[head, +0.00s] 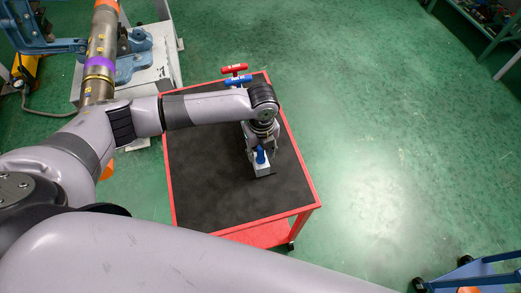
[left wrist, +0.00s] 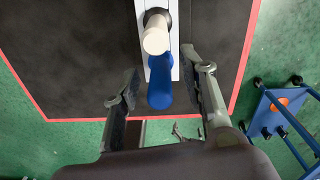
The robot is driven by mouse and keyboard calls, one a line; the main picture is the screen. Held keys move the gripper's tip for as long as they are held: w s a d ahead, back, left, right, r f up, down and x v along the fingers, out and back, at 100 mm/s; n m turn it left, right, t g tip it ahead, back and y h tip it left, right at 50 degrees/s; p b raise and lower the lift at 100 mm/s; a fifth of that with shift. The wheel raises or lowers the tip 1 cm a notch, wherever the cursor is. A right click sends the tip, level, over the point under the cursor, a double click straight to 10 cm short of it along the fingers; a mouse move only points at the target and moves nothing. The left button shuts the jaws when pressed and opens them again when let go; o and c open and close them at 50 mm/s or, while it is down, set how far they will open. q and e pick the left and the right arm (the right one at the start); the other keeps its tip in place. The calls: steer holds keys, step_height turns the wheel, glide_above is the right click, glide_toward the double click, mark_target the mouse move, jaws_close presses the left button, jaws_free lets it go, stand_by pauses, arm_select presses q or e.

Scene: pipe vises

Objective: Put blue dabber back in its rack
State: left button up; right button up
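The blue dabber (head: 261,156) stands at the pale grey rack block (head: 262,170) on the table. In the left wrist view the dabber (left wrist: 160,82) is at the near end of the rack (left wrist: 144,6), beside a white dabber (left wrist: 155,35) that stands in the rack. The blue dabber's lower end is hidden, so I cannot see how deep it sits. My left gripper (head: 261,149) is over the rack. In the wrist view its fingers (left wrist: 163,80) are spread on both sides of the blue dabber, with visible gaps. My right gripper is not in view.
The red-edged table has a black mat (head: 205,185) with free room around the rack. Red (head: 235,69) and blue (head: 238,80) T-shaped handles are at its far edge. A large pipe (head: 100,50) in a blue vise stands to the left. A blue cart (head: 470,275) is at lower right.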

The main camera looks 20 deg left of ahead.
arm_select(q)
step_height(320, 180, up, 12)
stand_by(0.6)
stand_by(0.4)
